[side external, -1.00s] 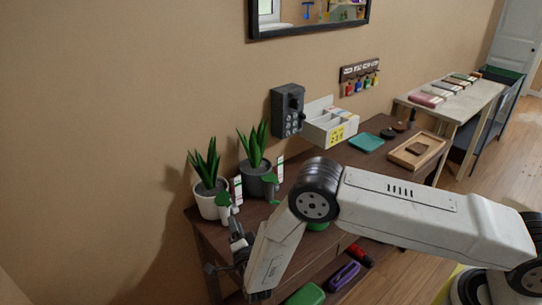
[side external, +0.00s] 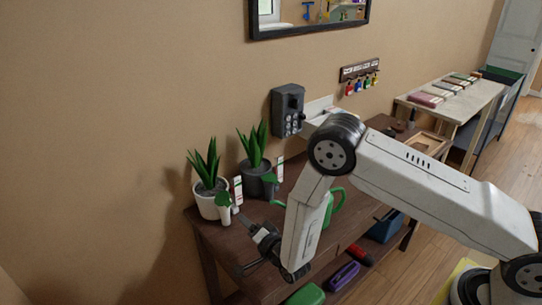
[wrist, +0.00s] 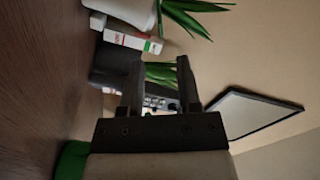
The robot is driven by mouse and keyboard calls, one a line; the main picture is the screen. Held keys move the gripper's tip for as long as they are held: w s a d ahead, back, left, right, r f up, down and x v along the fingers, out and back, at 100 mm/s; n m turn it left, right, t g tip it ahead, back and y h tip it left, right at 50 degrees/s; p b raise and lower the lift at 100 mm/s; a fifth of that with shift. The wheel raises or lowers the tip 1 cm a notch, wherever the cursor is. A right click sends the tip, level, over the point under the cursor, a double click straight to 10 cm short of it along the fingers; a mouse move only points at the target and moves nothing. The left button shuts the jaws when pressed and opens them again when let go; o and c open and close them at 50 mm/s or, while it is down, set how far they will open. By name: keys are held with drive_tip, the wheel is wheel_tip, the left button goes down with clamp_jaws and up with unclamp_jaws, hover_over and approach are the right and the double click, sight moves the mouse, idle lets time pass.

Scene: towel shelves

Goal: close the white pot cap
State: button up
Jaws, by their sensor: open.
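The white pot (side external: 211,203) with a spiky green plant stands at the left end of the brown table.
Labelled white tags (side external: 238,190) stand by the pots. A green watering can (side external: 336,203) is behind my forearm. The wall is close behind.

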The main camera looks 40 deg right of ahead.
sight(229, 206)
drive_tip(key=shift+w, duration=3.8)
drive_tip(key=shift+c, duration=0.2)
clamp_jaws()
